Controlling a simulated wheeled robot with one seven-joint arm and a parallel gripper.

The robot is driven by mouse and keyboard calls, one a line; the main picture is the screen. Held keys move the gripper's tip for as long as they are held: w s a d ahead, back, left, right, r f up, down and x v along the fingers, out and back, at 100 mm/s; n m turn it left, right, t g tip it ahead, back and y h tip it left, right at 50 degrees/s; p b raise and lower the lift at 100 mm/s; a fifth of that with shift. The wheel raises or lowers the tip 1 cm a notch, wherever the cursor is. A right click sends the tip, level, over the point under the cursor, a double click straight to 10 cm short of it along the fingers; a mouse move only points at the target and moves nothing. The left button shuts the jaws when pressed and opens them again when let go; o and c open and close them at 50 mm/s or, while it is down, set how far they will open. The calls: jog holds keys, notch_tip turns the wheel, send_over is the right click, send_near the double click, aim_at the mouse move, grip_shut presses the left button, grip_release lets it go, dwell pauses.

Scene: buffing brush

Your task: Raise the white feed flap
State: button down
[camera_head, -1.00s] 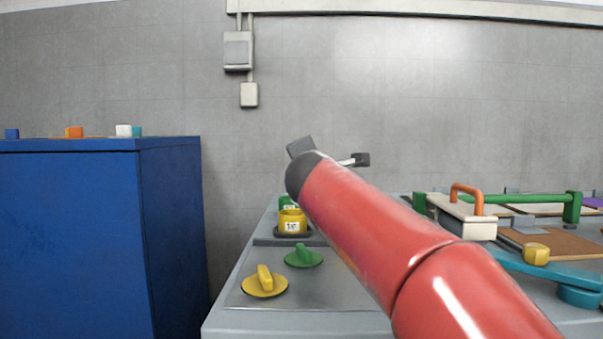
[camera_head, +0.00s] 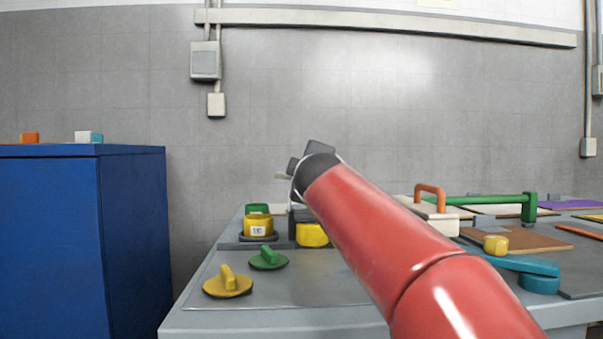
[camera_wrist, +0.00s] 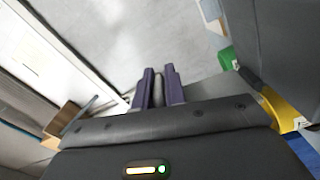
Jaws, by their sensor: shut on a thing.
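My gripper shows in the wrist view (camera_wrist: 158,88) as two dark purple fingers, shut on a small grey rounded piece (camera_wrist: 158,95) between them. I cannot tell what that piece belongs to. A long white panel edge (camera_wrist: 75,62) runs diagonally to the left of the fingers; I cannot tell whether it is the feed flap. In the head view my red arm reaches over the grey worktop, and its dark end hides the fingertips. A small pale piece (camera_head: 283,175) shows just left of that end. No flap is clearly recognisable in the head view.
On the worktop (camera_head: 270,320) stand a yellow jar (camera_head: 258,226), a yellow dial (camera_head: 228,285), a green dial (camera_head: 268,259) and a yellow block (camera_head: 312,235). A green rail (camera_head: 480,199) and blue-green lever (camera_head: 515,264) are at right. A blue cabinet (camera_head: 70,240) stands left.

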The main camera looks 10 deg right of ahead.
jog(key=shift+d+m, duration=0.2)
jog(key=shift+m, duration=0.1)
dwell(0.4)
jog(key=c, duration=1.5)
grip_release()
jog(key=shift+f, duration=0.1)
jog(key=shift+s+a+b, duration=0.1)
jog(key=shift+s+b, duration=0.75)
jog(key=shift+s, duration=3.05)
